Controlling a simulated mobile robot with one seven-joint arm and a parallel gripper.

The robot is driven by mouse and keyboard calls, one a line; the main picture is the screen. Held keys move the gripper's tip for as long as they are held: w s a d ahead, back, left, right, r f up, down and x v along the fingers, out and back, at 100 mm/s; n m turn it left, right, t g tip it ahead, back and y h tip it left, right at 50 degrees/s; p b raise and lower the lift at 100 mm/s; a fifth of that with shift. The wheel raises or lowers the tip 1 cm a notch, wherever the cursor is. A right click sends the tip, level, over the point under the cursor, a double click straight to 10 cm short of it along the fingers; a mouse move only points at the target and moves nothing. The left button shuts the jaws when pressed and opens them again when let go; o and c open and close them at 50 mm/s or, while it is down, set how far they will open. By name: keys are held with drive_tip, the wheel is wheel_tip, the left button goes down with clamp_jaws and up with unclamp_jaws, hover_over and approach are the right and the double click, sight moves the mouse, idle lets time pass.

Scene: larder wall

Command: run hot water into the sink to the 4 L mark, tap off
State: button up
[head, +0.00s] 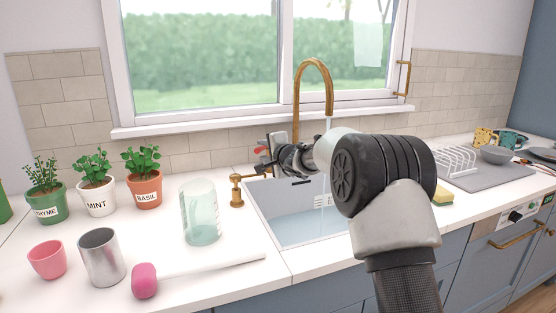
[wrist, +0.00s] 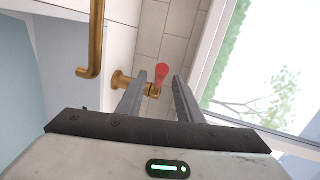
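The brass tap (head: 313,72) arches over the sink (head: 262,222), and a thin stream of water (head: 328,125) falls from its spout. The pale blue basin has dark marks on its inner wall; my arm hides part of it, and I cannot read the level. My gripper (head: 266,150) is at the tap's left side, by a red handle (head: 260,151). In the wrist view, the red-tipped handle (wrist: 161,74) on its brass stem shows between and beyond the fingers of my gripper (wrist: 157,92), which are apart. Contact cannot be told.
A brass dispenser (head: 237,190) and a glass jar (head: 201,212) stand left of the sink. A pink-ended brush (head: 145,280), metal cup (head: 101,257) and pink cup (head: 47,260) are farther left. A dish rack (head: 455,160) and yellow sponge (head: 443,196) are right.

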drive_tip(key=b+v, duration=0.1)
drive_tip(key=v, duration=1.2)
drive_tip(key=shift+s, duration=0.25)
drive_tip(key=shift+d, duration=0.15)
